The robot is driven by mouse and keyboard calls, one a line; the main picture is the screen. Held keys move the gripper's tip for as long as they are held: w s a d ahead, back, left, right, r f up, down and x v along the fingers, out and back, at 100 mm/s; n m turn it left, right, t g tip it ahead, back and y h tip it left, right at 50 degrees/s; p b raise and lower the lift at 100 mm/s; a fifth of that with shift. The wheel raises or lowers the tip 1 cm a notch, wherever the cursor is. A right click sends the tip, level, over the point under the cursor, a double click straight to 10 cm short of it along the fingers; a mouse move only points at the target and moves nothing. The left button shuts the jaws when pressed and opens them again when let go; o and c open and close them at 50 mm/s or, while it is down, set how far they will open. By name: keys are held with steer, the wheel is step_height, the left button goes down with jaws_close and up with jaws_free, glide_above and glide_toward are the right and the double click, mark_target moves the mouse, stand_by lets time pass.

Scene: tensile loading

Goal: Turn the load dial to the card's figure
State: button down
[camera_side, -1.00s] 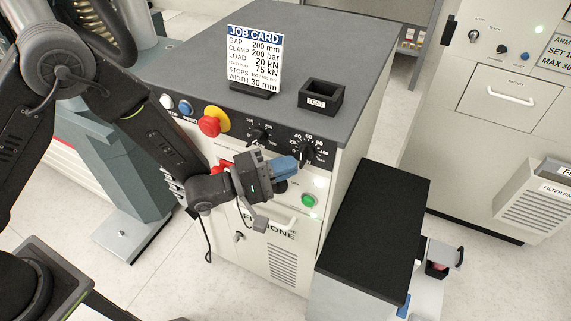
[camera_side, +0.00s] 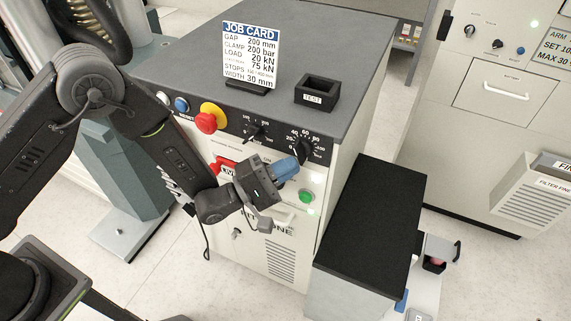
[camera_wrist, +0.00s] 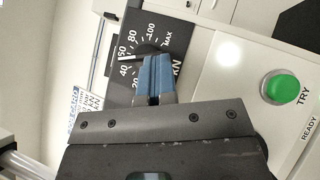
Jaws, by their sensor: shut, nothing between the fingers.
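The load dial (camera_side: 304,150) is a black knob with a white scale on the dark panel strip. In the wrist view the knob (camera_wrist: 148,50) is partly hidden behind my fingers; its white mark seems to lie between 40 and 60. The job card (camera_side: 250,57) stands upright on the cabinet top and reads LOAD 20 kN, with a 75 kN line below. My gripper (camera_side: 292,165) has blue fingers, shut and empty, just in front of and below the dial. In the wrist view the fingertips (camera_wrist: 154,62) overlap the knob; I cannot tell whether they touch it.
A second black knob (camera_side: 256,132), a red emergency button (camera_side: 207,122) and a blue button (camera_side: 181,104) sit left of the dial. A green TRY button (camera_side: 306,196) is below it. A TEST tray (camera_side: 317,93) stands on the cabinet top. A black-topped unit (camera_side: 372,215) stands to the right.

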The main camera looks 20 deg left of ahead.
steer(key=shift+d+f, duration=0.25)
steer(key=shift+d, duration=0.7)
steer(key=shift+d+r, duration=0.1)
steer(key=shift+d, duration=0.25)
stand_by(0.4)
stand_by(1.2)
